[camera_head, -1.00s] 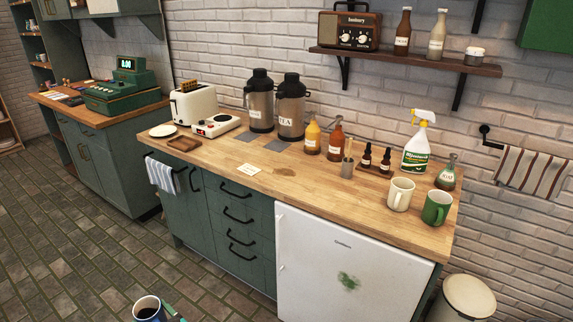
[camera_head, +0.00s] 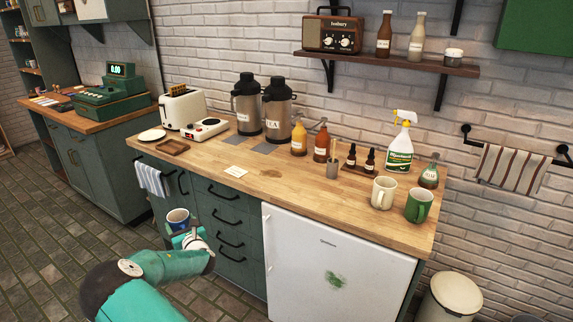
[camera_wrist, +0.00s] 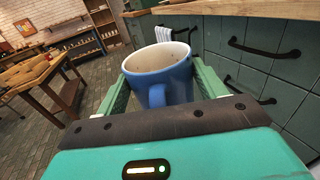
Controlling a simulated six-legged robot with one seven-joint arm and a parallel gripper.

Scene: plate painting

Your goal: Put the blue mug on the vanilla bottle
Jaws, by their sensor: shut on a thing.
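The blue mug (camera_head: 178,221) is held upright in front of the counter's drawers, below the countertop's front edge. My gripper (camera_head: 184,236) is shut on it. In the wrist view the blue mug (camera_wrist: 160,84) sits between the two green fingers (camera_wrist: 159,90), its handle facing the camera. Labels are too small for me to tell which bottle is vanilla. Two small dark dropper bottles (camera_head: 369,160) stand on a little wooden tray. A yellow bottle (camera_head: 298,141) and a red-brown bottle (camera_head: 321,145) stand left of them, well apart from my gripper.
A cream mug (camera_head: 383,194) and a green mug (camera_head: 418,206) stand at the counter's right end, near a spray bottle (camera_head: 401,150). Two large flasks (camera_head: 277,112) stand at the back. The counter's front middle (camera_head: 300,188) is mostly clear. A shelf (camera_head: 390,62) hangs above.

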